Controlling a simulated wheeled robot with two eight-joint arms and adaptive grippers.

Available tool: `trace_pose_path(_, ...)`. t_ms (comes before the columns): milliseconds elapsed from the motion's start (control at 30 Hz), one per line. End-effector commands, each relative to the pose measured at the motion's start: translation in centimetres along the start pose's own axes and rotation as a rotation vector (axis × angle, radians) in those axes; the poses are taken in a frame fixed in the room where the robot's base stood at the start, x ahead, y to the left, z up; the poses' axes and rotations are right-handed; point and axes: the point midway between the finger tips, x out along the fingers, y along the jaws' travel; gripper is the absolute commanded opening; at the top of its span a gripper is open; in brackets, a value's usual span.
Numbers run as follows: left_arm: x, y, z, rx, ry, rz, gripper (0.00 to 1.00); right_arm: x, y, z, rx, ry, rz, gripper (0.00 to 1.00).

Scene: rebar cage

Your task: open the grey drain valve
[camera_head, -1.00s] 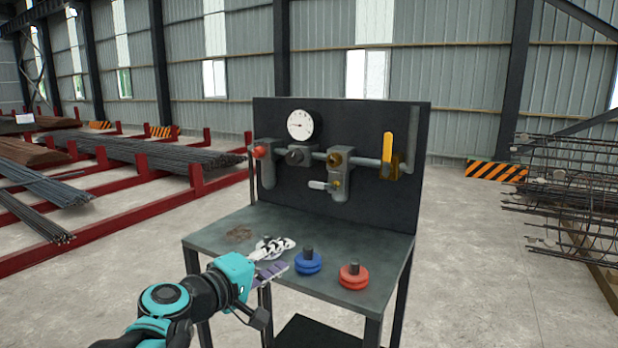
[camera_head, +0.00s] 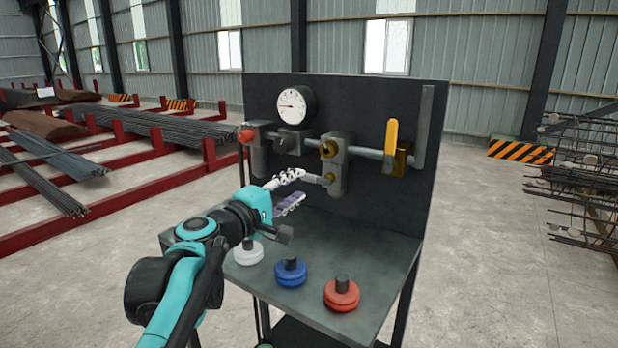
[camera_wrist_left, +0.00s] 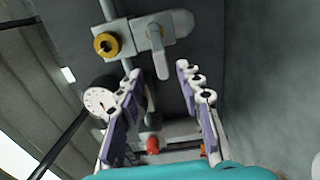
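The grey drain valve has a light grey lever (camera_head: 314,178) on a brass hub (camera_head: 331,178), low on the pipework of the dark panel. The lever sticks out to the left, roughly level. My left gripper (camera_head: 302,185) is open just left of the valve, its two white-and-purple fingers one above the other. In the left wrist view the grey lever (camera_wrist_left: 157,45) points down, its tip reaching between the spread fingertips (camera_wrist_left: 160,74). I see no finger closed on it; contact cannot be told. My right gripper is not in view.
A pressure gauge (camera_head: 293,105), a red knob (camera_head: 245,135) and a yellow lever (camera_head: 391,138) are on the panel around the valve.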

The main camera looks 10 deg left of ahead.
Motion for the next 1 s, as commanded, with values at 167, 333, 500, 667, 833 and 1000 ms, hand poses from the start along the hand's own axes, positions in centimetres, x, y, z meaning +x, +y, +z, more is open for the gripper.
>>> trace_pose_path(167, 3.0, 0.1, 0.1, 0.0, -0.003, 0.0, 0.36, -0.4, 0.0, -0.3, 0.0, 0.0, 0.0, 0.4)
trace_pose_path(333, 4.6, 0.1, 0.0, 0.0, -0.001, 0.0, 0.36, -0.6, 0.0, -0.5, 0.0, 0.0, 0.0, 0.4)
trace_pose_path(500, 4.9, 0.0, 0.0, 0.001, 0.0, 0.0, 0.36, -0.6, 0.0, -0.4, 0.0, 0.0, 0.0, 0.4)
trace_pose_path(667, 4.9, 0.0, 0.0, 0.001, 0.0, 0.0, 0.31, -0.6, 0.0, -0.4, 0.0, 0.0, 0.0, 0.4)
trace_pose_path(833, 4.9, 0.0, 0.0, 0.001, 0.0, -0.001, 0.0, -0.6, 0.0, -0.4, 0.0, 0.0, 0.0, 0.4)
trace_pose_path(1000, 4.9, 0.0, 0.0, 0.0, 0.0, -0.001, 0.0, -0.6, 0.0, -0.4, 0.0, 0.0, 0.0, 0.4)
